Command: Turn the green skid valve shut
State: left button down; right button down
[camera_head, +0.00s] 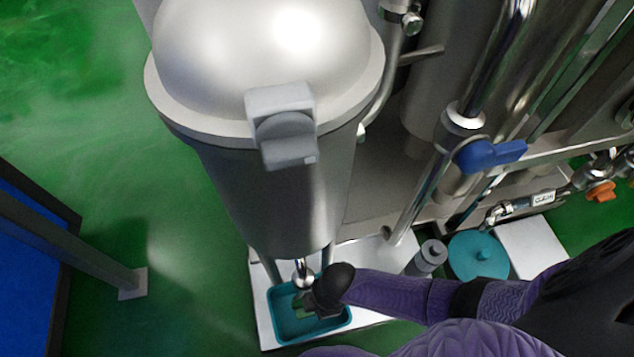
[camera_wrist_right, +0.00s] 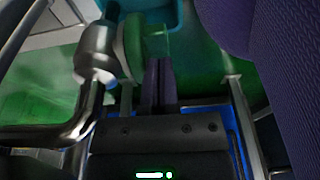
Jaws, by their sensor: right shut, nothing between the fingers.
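The green skid valve (camera_head: 303,305) is under the steel tank's outlet, above a teal tray (camera_head: 284,327). It is small and partly hidden by my right gripper (camera_head: 318,297), which comes in from the right beside it. In the right wrist view the green valve handle (camera_wrist_right: 154,41) sits on a steel pipe body (camera_wrist_right: 97,52). My right gripper's fingers (camera_wrist_right: 159,64) are together and empty, with their tips just by the green handle. I cannot tell whether they touch it. My left gripper is out of view.
The steel tank (camera_head: 280,200) stands over the valve, its legs close to my right gripper. A teal round lid (camera_head: 478,255) and a grey canister (camera_head: 429,256) lie right of it. A blue-handled valve (camera_head: 490,154) is higher up. Green floor (camera_head: 180,250) is open at left.

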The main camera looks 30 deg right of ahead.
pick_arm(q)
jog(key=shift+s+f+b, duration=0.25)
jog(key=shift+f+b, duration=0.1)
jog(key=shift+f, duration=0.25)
pick_arm(e)
jog(key=shift+d+f, duration=0.2)
jog(key=shift+f, duration=0.65)
